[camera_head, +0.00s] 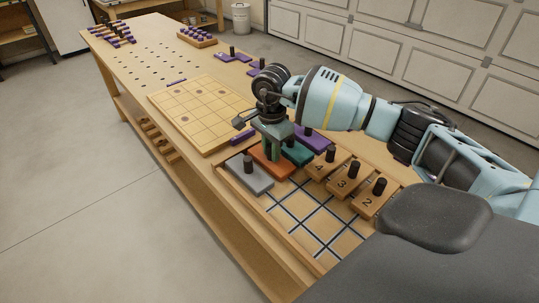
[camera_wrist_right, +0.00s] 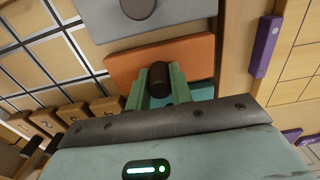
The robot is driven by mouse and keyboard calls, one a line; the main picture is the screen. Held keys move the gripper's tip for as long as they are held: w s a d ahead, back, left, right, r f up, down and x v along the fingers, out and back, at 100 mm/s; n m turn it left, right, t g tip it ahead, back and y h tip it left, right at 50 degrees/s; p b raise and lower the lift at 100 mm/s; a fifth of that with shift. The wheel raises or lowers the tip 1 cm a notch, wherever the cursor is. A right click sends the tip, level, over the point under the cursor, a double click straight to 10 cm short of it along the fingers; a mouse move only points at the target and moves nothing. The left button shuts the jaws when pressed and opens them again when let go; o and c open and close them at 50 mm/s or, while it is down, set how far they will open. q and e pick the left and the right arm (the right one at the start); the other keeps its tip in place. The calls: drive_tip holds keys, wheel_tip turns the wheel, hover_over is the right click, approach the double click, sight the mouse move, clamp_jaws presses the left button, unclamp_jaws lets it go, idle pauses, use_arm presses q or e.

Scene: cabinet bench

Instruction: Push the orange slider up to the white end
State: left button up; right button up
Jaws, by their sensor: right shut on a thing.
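The orange slider (camera_head: 266,168) is a flat block with a dark upright knob, lying in the wooden tray between a light grey block (camera_head: 250,180) and a teal block (camera_head: 298,153). My right gripper (camera_head: 274,146) reaches down over it from above. In the right wrist view the orange slider (camera_wrist_right: 193,52) lies ahead of the green fingers (camera_wrist_right: 159,88), which are shut on its dark knob (camera_wrist_right: 159,76). The grey block (camera_wrist_right: 185,14) lies just beyond it. I cannot tell a marked white end in either view. My left gripper is not in view.
Numbered wooden blocks (camera_head: 348,180) with dark knobs line the tray's right part. The tray's lined grid (camera_head: 313,222) is bare in front of the blocks. A purple block (camera_head: 318,139) lies behind the teal one. A wooden grid board (camera_head: 203,112) lies farther along the bench.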

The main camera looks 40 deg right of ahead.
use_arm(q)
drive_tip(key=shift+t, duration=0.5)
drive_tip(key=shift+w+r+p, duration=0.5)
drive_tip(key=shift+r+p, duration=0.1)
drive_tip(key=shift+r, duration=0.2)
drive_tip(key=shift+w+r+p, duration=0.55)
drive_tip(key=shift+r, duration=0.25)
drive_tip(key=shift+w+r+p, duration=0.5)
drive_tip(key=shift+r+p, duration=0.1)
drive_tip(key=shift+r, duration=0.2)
use_arm(e)
drive_tip(key=shift+s+d, duration=0.2)
drive_tip(key=shift+s, duration=1.75)
drive_tip(key=shift+s+d, duration=0.15)
drive_tip(key=shift+s, duration=1.8)
drive_tip(key=shift+s+d+r+p, duration=0.1)
drive_tip(key=shift+s+p, duration=0.45)
drive_tip(key=shift+s, duration=0.85)
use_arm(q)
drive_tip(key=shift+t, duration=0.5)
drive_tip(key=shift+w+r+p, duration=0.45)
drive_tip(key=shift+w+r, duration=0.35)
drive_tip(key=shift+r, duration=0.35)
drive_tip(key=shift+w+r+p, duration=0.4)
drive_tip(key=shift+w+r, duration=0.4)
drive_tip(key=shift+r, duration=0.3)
use_arm(e)
drive_tip(key=shift+s+d, duration=0.2)
drive_tip(key=shift+s, duration=2.5)
